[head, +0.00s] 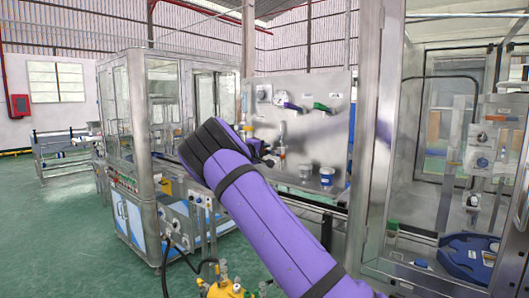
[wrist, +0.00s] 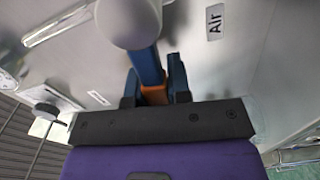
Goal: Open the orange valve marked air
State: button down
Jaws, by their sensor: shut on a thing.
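The orange valve (wrist: 154,94) shows in the wrist view as a small orange piece between the two dark blue fingers of my gripper (wrist: 155,90). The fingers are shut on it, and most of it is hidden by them. A label reading "Air" (wrist: 214,22) is on the grey panel, up and to the right of the valve. In the head view my gripper (head: 263,151) is at the panel (head: 335,130), partly hidden behind my purple arm. I cannot make out the valve's handle angle.
In the wrist view a blue bar (wrist: 147,62) with a rounded pale end (wrist: 130,20) stands close above the fingers. In the head view a purple-handled valve (head: 289,106), a green-handled valve (head: 321,107) and a gauge (head: 264,93) sit higher on the panel. A glass cabinet (head: 372,150) stands at right.

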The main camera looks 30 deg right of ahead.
jog(key=r+m, duration=0.2)
jog(key=m, duration=0.1)
jog(key=s+m, duration=0.1)
jog(key=m, duration=0.1)
jog(key=shift+d+r, duration=0.1)
jog(key=shift+r, duration=0.3)
jog(key=shift+s+d+r+m, duration=0.15)
jog(key=shift+s+r+m, duration=0.2)
jog(key=shift+m, duration=0.55)
jog(key=shift+s+d+r+m, duration=0.1)
jog(key=shift+s+r+m, duration=0.2)
jog(key=shift+m, duration=0.6)
jog(key=shift+s+d+r+m, duration=0.15)
jog(key=shift+s+r+m, duration=0.15)
jog(key=shift+m, duration=0.6)
jog(key=shift+s, duration=0.1)
jog(key=c, duration=1.1)
grip_release()
jog(key=shift+o, duration=0.2)
jog(key=v, duration=1)
jog(key=shift+a, duration=0.4)
jog(key=shift+s, duration=0.15)
jog(key=shift+c, duration=0.2)
